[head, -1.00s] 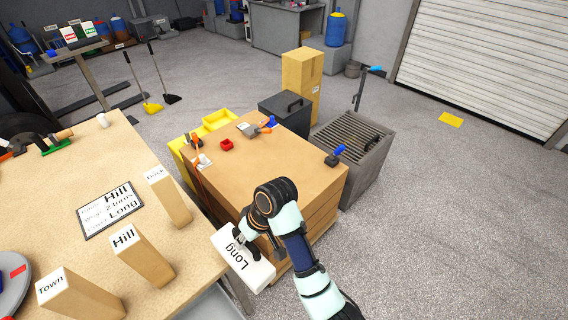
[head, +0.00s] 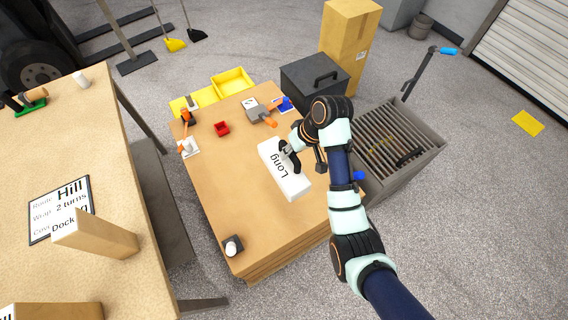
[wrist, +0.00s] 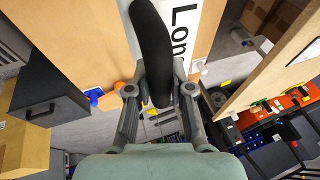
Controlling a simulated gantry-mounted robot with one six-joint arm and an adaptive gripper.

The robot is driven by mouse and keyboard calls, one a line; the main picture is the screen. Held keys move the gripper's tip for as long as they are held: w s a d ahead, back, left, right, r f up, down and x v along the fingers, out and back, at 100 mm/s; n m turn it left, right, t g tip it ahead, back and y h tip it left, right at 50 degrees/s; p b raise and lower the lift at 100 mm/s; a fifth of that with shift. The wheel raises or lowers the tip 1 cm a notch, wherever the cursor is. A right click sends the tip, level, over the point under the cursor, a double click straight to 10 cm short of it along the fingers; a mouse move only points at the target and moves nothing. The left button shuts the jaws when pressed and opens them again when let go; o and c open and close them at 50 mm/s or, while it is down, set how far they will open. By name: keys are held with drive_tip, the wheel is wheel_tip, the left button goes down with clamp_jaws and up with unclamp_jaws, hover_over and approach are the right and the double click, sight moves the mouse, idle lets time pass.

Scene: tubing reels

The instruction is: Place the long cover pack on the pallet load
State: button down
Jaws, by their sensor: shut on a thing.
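The long cover pack (head: 283,174) is a white block with "Long" printed on it. It is over the top of the pallet load (head: 215,192), a brown stacked box, right of its middle. I cannot tell whether it touches the top or hangs just above it. My gripper (head: 288,152) is shut on the pack at its upper side. In the wrist view part of the pack (wrist: 186,40) shows with its lettering, and a black curved piece lies between my gripper's linkages (wrist: 158,92) and hides some of it.
A grey slatted crate (head: 398,140) and dark box (head: 315,82) stand close by. The workbench (head: 95,130) is at left.

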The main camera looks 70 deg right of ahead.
sight(303, 172)
wheel_tip(303, 172, down, 20)
drive_tip(key=b, duration=0.7)
drive_tip(key=shift+a, duration=0.25)
drive_tip(key=shift+f, duration=0.15)
drive_tip(key=c, duration=1.1)
unclamp_jaws()
drive_tip(key=shift+o, duration=0.3)
drive_tip(key=p+v, duration=0.4)
drive_tip(key=v, duration=0.8)
drive_tip(key=shift+p, duration=0.3)
